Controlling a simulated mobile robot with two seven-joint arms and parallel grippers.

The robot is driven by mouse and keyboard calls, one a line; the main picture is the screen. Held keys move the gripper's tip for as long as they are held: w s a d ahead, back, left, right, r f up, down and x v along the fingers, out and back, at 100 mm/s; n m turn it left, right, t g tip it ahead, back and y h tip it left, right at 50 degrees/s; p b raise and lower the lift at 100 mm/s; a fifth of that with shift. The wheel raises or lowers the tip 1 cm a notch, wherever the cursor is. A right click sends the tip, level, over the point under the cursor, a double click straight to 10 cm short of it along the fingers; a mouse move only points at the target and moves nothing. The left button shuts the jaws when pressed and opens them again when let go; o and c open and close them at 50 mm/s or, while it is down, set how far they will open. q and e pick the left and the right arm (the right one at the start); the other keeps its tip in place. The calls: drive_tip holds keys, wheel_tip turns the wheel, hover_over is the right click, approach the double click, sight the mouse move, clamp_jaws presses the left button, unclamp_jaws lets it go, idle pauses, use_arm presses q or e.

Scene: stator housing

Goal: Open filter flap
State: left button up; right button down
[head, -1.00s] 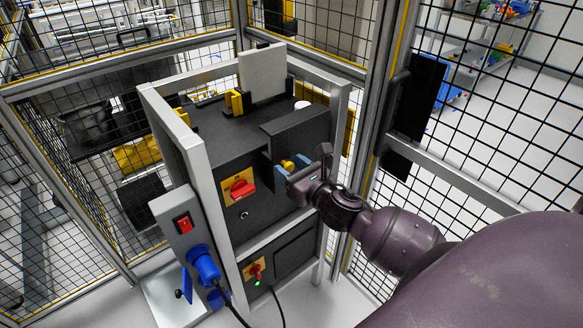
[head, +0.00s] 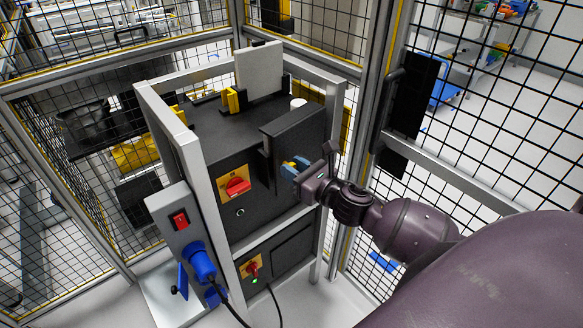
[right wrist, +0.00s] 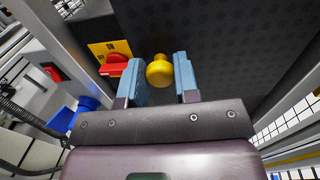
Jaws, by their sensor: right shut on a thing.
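The filter flap (head: 297,140) is a black panel on the upper right of the dark machine housing in the head view. A round yellow knob (right wrist: 160,71) shows in the right wrist view in front of a dark surface. The fingers hide most of the knob in the head view. My left gripper is not in view.
A red rotary switch (head: 237,186) on a yellow plate sits left of the flap. Below it is a second red switch (head: 252,268). A silver frame surrounds the housing, with a blue plug (head: 200,262) at its left. Mesh fencing (head: 480,130) stands close on the right.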

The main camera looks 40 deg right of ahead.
use_arm(q)
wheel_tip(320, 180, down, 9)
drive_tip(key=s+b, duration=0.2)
drive_tip(key=b, duration=0.6)
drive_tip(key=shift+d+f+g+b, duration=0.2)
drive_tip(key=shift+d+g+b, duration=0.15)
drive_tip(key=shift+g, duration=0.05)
use_arm(e)
drive_tip(key=s+d+n+g+y, duration=0.8)
drive_tip(key=d+n+y, duration=0.1)
drive_tip(key=d+y, duration=0.1)
drive_tip(key=shift+s+y, duration=0.25)
drive_tip(key=shift+y, duration=0.55)
drive_tip(key=shift+r, duration=0.1)
drive_tip(key=c, duration=0.9)
unclamp_jaws()
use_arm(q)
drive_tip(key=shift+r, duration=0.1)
use_arm(e)
drive_tip(key=shift+r, duration=0.1)
